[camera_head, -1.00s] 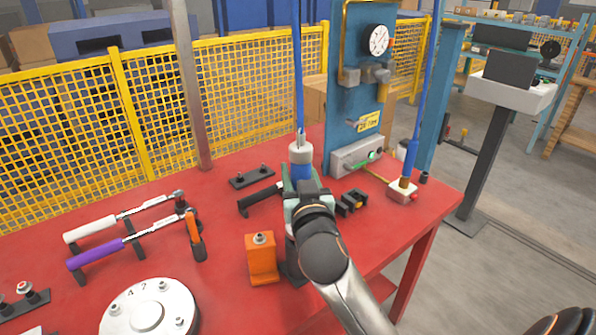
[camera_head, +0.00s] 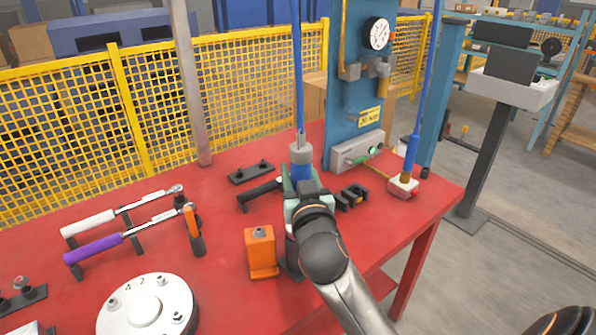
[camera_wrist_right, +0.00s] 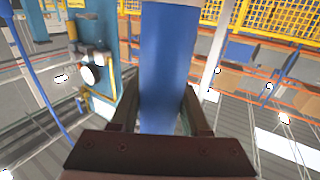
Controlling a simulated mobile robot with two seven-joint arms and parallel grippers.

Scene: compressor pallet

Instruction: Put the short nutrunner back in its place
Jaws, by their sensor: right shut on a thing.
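The short nutrunner (camera_head: 301,157) is upright, with a grey top and a blue body, and a blue hose rises from it. My right gripper (camera_head: 302,188) is shut around its blue body, which also fills the middle of the right wrist view (camera_wrist_right: 168,70) between the two fingers. My wrist hides the nutrunner's lower end, so I cannot tell whether it touches anything. A black holder (camera_head: 258,193) lies just left of it and a black cradle (camera_head: 351,197) just right, both on the red table (camera_head: 215,185). My left gripper is not in view.
An orange block (camera_head: 261,255) stands close left of my wrist. Another blue tool (camera_head: 412,155) stands on a small white and red base (camera_head: 403,187). A blue column (camera_head: 352,110) with a gauge rises behind. Torque wrenches (camera_head: 115,240) and a round flange (camera_head: 147,308) lie left.

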